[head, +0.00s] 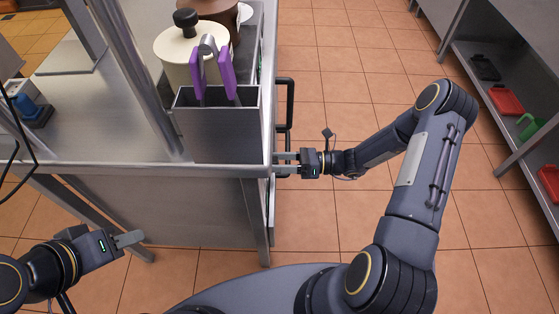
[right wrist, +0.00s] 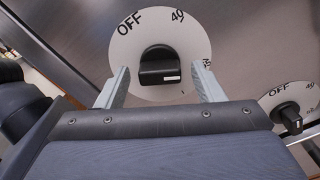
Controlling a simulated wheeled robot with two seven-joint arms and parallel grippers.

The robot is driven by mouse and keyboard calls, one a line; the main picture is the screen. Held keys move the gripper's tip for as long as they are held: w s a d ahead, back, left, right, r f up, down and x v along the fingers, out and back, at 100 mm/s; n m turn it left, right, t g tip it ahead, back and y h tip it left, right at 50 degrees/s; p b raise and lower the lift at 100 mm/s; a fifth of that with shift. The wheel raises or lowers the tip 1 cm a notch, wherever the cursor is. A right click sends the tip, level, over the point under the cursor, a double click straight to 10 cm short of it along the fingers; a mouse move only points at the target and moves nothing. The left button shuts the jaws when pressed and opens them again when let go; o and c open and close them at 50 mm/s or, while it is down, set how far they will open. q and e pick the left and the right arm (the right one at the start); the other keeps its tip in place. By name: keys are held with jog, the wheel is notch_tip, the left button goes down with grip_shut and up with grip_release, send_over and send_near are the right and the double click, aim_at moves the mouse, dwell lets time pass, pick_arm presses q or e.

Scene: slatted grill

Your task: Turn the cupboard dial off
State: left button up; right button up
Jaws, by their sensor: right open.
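In the right wrist view a black dial knob (right wrist: 160,66) sits at the centre of a round white plate (right wrist: 135,45) on a metal front. In the head view the right gripper (head: 286,164) is at the right side of the metal unit, and the dial is hidden there. My left gripper (head: 128,239) is at lower left, away from the dial; its finger opening cannot be made out.
A second dial (right wrist: 288,115) is at the right of the wrist view. A metal box (head: 215,125) with purple-handled tools and a cream pot (head: 180,50) stand on the unit. A black handle (head: 288,105) juts out. Tiled floor lies right, before a shelf (head: 470,60).

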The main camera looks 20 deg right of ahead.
jog(key=shift+a, duration=0.2)
jog(key=c, duration=1)
jog(key=shift+n, duration=0.4)
jog(key=shift+f+n+b, duration=0.1)
jog(key=shift+n+b, duration=6.95)
jog(key=shift+n, duration=4.45)
